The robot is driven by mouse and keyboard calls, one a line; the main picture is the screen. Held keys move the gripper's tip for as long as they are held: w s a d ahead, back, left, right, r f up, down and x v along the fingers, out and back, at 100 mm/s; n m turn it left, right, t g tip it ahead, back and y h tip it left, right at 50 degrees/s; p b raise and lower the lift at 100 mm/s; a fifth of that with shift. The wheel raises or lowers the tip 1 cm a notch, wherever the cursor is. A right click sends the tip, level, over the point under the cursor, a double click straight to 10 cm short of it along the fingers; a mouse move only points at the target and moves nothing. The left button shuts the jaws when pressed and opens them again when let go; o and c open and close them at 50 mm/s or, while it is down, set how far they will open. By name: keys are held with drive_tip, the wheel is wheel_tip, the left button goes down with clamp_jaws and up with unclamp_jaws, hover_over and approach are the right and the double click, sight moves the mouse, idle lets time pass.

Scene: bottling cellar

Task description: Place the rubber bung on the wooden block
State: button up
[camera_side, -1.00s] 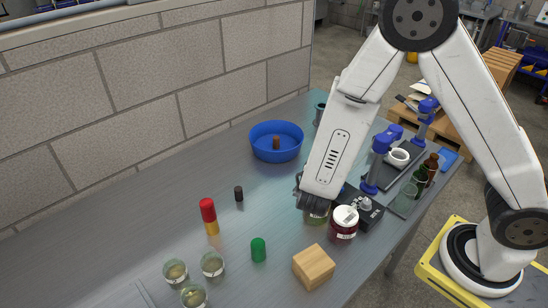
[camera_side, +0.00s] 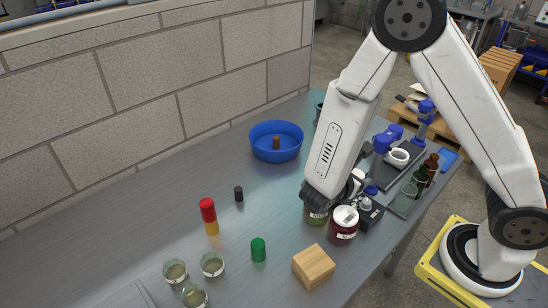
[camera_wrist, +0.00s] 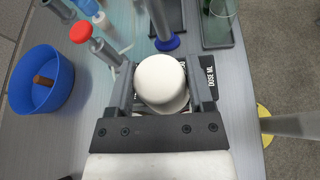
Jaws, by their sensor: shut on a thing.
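My gripper (camera_wrist: 161,88) is shut on a white, round-topped thing, which looks like the rubber bung (camera_wrist: 160,76), with one finger on each side of it. The wooden block (camera_side: 313,267), a pale cuboid, sits on the table at the front, nearer the side camera than my gripper. Its top is bare.
A green cylinder (camera_side: 258,250), a red-and-yellow piece (camera_side: 208,214), several glasses (camera_side: 212,264) and a blue bowl (camera_side: 275,155) are to the left.

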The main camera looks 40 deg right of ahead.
drive_tip(key=s+m+g+y, duration=0.3)
drive_tip(key=s+m+g, duration=0.65)
drive_tip(key=s, duration=0.25)
drive_tip(key=s+a+m+g+y, duration=0.5)
drive_tip(key=a+m+y, duration=0.3)
drive_tip(key=m+y, duration=0.15)
drive_tip(key=w+a+m+t+y, duration=0.2)
drive_tip(key=a+m+t+y, duration=0.1)
drive_tip(key=a+m+y, duration=0.55)
drive_tip(key=w+a+r+m+t+y, duration=0.2)
drive_tip(key=w+m+t+y, duration=0.4)
drive_tip(key=w+m+t, duration=0.3)
drive_tip(key=shift+w+t, duration=0.45)
drive_tip(key=shift+w, duration=0.35)
drive_tip(key=shift+f, duration=0.1)
drive_tip(key=shift+f, duration=1.85)
drive_tip(key=shift+f, duration=0.1)
